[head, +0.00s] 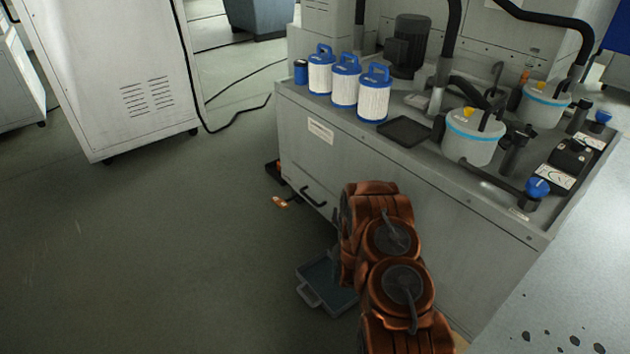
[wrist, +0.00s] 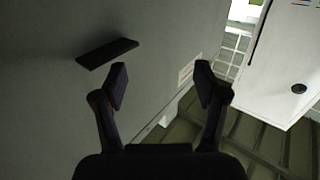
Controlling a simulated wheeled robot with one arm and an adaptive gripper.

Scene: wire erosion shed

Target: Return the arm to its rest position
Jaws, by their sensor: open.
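My arm (head: 390,260) shows in the head view as copper-coloured links in front of the grey cabinet (head: 440,240). My gripper (wrist: 161,86) shows in the wrist view with its two dark fingers spread apart and nothing between them. Beyond the fingers are a pale grey panel with a dark bar-shaped handle (wrist: 107,52) and a small label. In the head view my gripper cannot be made out.
White filter cartridges with blue handles (head: 346,86), a black tray (head: 404,131) and two lidded canisters (head: 473,137) stand on the cabinet top. A blue-grey tray (head: 322,280) lies on the floor beside my arm. A white cabinet (head: 118,80) stands left, with open floor before it.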

